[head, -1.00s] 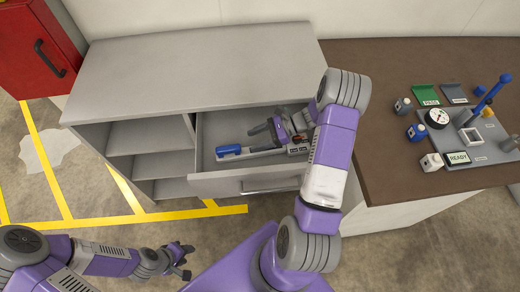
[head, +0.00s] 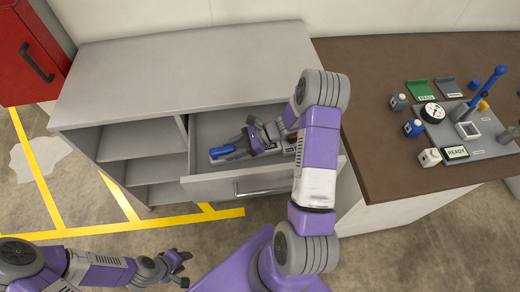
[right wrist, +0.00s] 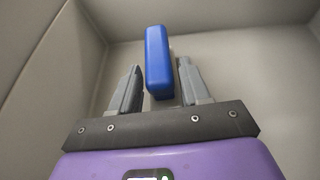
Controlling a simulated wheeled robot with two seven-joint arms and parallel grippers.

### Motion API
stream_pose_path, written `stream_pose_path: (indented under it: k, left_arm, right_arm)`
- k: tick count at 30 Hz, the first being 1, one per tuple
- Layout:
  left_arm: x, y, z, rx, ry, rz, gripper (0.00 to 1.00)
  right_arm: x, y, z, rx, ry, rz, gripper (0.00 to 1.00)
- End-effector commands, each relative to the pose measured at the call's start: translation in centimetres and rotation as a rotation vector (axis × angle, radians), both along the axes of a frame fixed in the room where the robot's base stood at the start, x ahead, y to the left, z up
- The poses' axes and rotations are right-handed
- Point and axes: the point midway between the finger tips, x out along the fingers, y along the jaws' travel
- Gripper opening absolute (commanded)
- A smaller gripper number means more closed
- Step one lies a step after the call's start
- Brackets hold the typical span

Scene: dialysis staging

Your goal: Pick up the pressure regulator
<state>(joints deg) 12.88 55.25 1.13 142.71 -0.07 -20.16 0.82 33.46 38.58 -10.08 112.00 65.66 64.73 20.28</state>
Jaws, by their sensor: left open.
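A blue piece (head: 222,152) lies at the left end of a light grey holder in the open drawer (head: 228,186). I cannot tell whether it is the pressure regulator. My right gripper (head: 252,137) is in the drawer, just right of this blue piece and over the holder; its own arm partly hides the holder. In the right wrist view, a blue block (right wrist: 158,60) shows between and beyond my two spread fingers, with gaps on both sides. A round white gauge (head: 432,112) is on the worktop board. My left gripper (head: 186,268) is open and empty, low over the floor.
The grey cabinet (head: 180,75) has open shelves left of the drawer. The brown worktop (head: 375,150) at the right bears a grey board with a READY sign (head: 456,152), small bottles and a blue lever (head: 490,90). A red cabinet (head: 30,55) stands at far left.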

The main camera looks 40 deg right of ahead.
Motion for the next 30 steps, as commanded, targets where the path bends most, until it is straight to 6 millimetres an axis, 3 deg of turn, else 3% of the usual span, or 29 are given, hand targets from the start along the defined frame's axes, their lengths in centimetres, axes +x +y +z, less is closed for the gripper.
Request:
stream_pose_path:
  k: [1,9,19,30]
  left_arm:
    - [0.0,0.0,0.0,0.000,0.000,0.000,0.43]
    - [0.0,0.0,0.0,0.000,0.000,0.000,0.43]
    - [0.0,0.0,0.4,0.000,0.000,0.000,0.43]
    - [0.0,0.0,3.0,0.000,0.000,0.000,0.43]
  right_arm:
    - [0.0,0.0,0.0,0.000,0.000,0.000,0.38]
    - [0.0,0.0,0.0,0.000,0.000,0.000,0.00]
    - [0.0,0.0,1.0,0.000,-0.003,0.001,0.00]
    - [0.0,0.0,8.2,-0.001,-0.005,0.002,0.00]
